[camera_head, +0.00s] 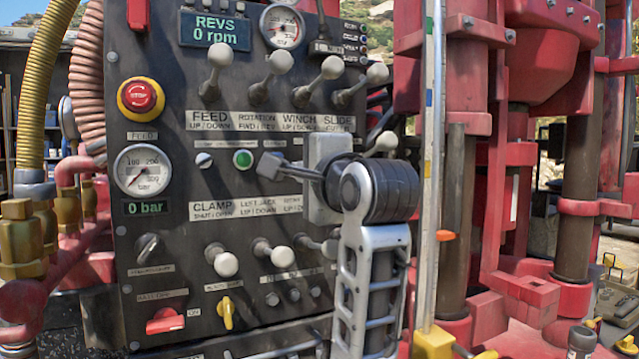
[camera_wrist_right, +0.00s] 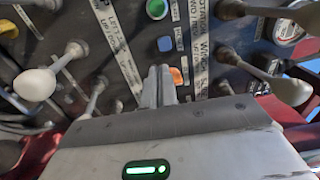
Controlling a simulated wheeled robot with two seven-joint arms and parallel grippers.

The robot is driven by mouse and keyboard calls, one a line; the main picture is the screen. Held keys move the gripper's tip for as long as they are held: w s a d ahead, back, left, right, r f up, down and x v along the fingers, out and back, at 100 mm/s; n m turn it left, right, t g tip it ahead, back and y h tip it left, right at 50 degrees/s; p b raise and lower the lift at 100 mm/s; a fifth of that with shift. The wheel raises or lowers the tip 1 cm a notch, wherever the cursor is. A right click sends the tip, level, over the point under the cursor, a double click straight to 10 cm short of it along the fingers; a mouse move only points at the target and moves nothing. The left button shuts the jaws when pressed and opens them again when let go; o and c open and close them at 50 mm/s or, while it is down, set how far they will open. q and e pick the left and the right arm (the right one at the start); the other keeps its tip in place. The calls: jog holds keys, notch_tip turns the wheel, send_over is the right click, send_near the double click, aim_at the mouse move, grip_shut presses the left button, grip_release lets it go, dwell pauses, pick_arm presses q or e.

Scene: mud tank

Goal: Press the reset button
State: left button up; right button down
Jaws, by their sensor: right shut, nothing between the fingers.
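A row of small push buttons is on the dark control panel. The green button (camera_head: 243,158) shows left of my right gripper (camera_head: 267,165) and also in the right wrist view (camera_wrist_right: 157,9). The wrist view also shows a blue button (camera_wrist_right: 165,44) and an orange button (camera_wrist_right: 177,76). Their small labels are too blurred to tell which one is reset. My right gripper (camera_wrist_right: 159,72) is shut and empty, its tips close to the panel beside the orange button. I cannot tell whether they touch it. In the head view my right arm hides the blue and orange buttons.
White-knobbed levers (camera_head: 220,54) stick out above the buttons, and more levers (camera_head: 222,260) stick out below. A red stop button (camera_head: 139,96) with a yellow collar is at the upper left. A pressure gauge (camera_head: 143,171) sits below it. A red drill mast (camera_head: 470,120) stands to the right.

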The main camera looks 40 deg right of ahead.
pick_arm(q)
jog(key=shift+w+d, duration=0.15)
jog(key=shift+w, duration=0.05)
pick_arm(e)
jog(key=v, duration=0.4)
jog(key=shift+s+a+f, duration=0.1)
jog(key=shift+s, duration=0.15)
pick_arm(q)
jog(key=shift+s, duration=0.15)
dwell(0.3)
